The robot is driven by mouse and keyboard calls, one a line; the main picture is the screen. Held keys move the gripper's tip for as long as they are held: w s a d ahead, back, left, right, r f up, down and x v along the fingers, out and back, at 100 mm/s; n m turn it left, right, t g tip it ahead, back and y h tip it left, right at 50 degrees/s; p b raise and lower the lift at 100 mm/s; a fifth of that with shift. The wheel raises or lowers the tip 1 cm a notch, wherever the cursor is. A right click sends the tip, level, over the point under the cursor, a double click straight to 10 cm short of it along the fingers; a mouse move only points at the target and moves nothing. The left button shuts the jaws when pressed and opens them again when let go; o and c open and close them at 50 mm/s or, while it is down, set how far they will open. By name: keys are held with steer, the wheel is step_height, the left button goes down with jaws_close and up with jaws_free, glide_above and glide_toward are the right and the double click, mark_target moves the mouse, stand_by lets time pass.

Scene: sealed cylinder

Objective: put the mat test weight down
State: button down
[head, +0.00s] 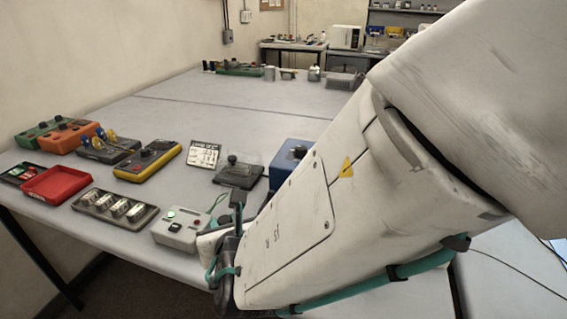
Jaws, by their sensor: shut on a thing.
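My gripper (236,214) shows only in part at the far end of my white arm, as dark parts beside a teal cable. It is in front of the table (235,105), near its front edge and just right of the grey switch box (181,230). Its fingertips are mostly hidden. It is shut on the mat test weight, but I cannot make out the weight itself. I cannot tell the gap between gripper and tabletop.
A tray of silver cylinders (115,207), a red tray (56,184), a yellow-edged control box (147,160), a printed card (203,154), a black device (239,173) and a blue box (290,154) stand nearby. The table's middle is clear. My arm hides the right side.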

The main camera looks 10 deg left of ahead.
steer(key=shift+w+a, duration=0.3)
steer(key=shift+w, duration=0.25)
steer(key=shift+w+f, duration=0.15)
steer(key=shift+f, duration=1.6)
steer(key=shift+f, duration=0.1)
steer(key=c, duration=1.1)
jaws_free()
steer(key=shift+c, duration=0.2)
